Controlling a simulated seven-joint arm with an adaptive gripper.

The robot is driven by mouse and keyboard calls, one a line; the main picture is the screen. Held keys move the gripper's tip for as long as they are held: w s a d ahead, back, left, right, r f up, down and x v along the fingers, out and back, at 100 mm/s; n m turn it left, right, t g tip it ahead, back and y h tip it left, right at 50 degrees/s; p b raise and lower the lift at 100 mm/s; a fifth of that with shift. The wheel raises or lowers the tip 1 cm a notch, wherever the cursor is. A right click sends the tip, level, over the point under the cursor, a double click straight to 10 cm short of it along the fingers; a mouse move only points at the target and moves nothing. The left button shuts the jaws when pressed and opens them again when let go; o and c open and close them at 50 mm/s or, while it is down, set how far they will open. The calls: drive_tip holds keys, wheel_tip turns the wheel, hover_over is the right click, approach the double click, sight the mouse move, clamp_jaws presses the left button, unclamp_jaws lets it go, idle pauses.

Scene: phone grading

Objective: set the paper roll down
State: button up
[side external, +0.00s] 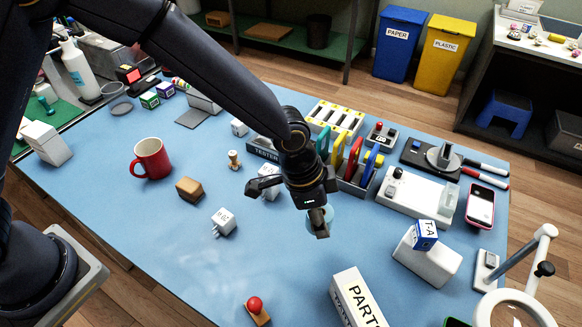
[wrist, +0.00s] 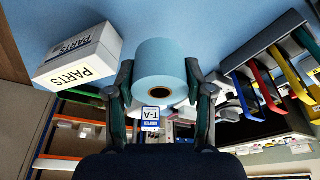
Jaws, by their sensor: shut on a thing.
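The paper roll (wrist: 160,58) is light blue with a dark-centred brown core, and sits between the two fingers of my gripper (wrist: 159,80) in the wrist view. My gripper is shut on it. I cannot tell whether the roll touches the table.
A white PARTS box (side external: 346,290) stands in front. A rack of coloured tools (side external: 352,184) is just behind my gripper. To the right are a T-A box (side external: 425,235) on a white block and a phone (side external: 480,206). A red mug (side external: 152,160) stands left.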

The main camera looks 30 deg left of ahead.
hover_over(274, 246)
drive_tip(key=s, duration=0.1)
wheel_tip(274, 246, down, 4)
drive_tip(key=f, duration=0.5)
drive_tip(key=a+f, duration=0.1)
drive_tip(key=f, duration=0.1)
drive_tip(key=shift+w+f, duration=0.25)
drive_tip(key=shift+f, duration=0.05)
drive_tip(key=shift+f, duration=0.15)
drive_tip(key=o, duration=1.2)
drive_tip(key=shift+c, duration=0.2)
drive_tip(key=a+r+n+t+y, duration=0.15)
drive_tip(key=a+r, duration=0.35)
drive_tip(key=r, duration=0.5)
drive_tip(key=a+r+n, duration=0.2)
drive_tip(key=a+r, duration=0.3)
drive_tip(key=r, duration=0.5)
drive_tip(key=s+a+r+n+t+y, duration=0.1)
drive_tip(key=s+a+r+n+t, duration=0.1)
drive_tip(key=s+a+r+n, duration=0.6)
drive_tip(key=s+a+r, duration=0.4)
drive_tip(key=r, duration=0.1)
drive_tip(key=shift+r, duration=0.25)
